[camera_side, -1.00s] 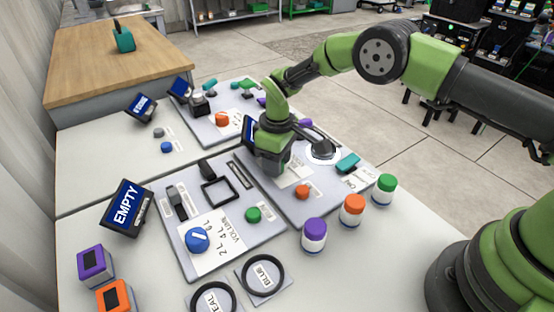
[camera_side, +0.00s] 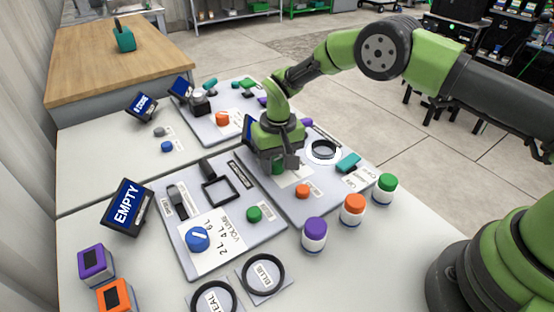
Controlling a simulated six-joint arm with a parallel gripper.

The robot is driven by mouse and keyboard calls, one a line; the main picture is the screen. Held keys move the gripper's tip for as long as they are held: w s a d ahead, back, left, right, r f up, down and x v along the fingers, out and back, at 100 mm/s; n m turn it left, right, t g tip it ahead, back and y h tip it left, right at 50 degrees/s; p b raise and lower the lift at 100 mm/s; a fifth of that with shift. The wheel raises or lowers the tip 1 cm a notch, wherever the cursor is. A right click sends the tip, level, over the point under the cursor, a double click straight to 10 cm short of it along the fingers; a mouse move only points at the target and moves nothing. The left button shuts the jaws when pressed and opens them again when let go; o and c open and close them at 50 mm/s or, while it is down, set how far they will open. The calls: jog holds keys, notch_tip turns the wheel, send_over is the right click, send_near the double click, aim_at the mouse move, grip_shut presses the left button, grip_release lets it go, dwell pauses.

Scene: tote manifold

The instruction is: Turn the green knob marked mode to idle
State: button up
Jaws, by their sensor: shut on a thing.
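My gripper (camera_side: 279,163) points down over the middle panel (camera_side: 330,200) and is shut on the green knob (camera_side: 278,168). Only a small green part of the knob shows between the fingers. A white label card (camera_side: 298,174) lies around the knob, mostly covered by my gripper. I cannot read the mode marks or where the knob points. A dark blue screen (camera_side: 247,128) behind my gripper is mostly hidden.
On the same panel are an orange button (camera_side: 302,191), a teal switch (camera_side: 348,162) and a black ring (camera_side: 324,150). Purple (camera_side: 314,234), orange (camera_side: 352,209) and green (camera_side: 385,187) capped jars stand in front. A nearer panel holds a blue VOLUME knob (camera_side: 197,239).

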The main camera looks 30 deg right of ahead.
aim_at(278, 160)
jog(key=shift+w+m, duration=0.1)
jog(key=shift+m, duration=0.2)
jog(key=o, duration=0.9)
notch_tip(278, 160, up, 10)
jog(key=shift+d, duration=0.15)
